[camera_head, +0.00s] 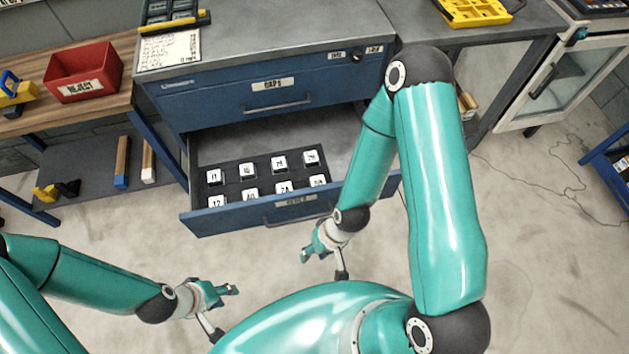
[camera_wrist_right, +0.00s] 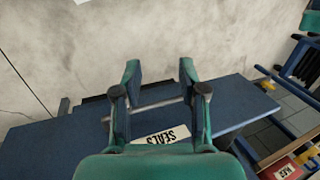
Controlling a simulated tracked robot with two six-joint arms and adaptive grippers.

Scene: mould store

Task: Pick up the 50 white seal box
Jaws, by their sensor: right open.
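White seal boxes with dark numbers stand in two rows in a black insert (camera_head: 228,185) inside the open blue drawer (camera_head: 235,217). Back-row boxes include one at the left (camera_head: 214,176) and one at the right (camera_head: 311,157). The front row is partly hidden by the drawer front. The numbers are too small to tell which box is 50. My right gripper (camera_head: 308,252) is in front of the drawer front, empty. The right wrist view shows it open (camera_wrist_right: 159,70) above the drawer front, by the SEALS label (camera_wrist_right: 161,136). My left gripper (camera_head: 234,290) is in front of the drawer, lower left; its opening is unclear.
A blue cabinet (camera_head: 200,105) with a shut drawer labelled CAPS stands above the open drawer. A red REJECT bin (camera_head: 83,72) stands on the wooden bench at left. A yellow tray (camera_head: 475,10) lies at top right. The floor in front of the drawer is clear.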

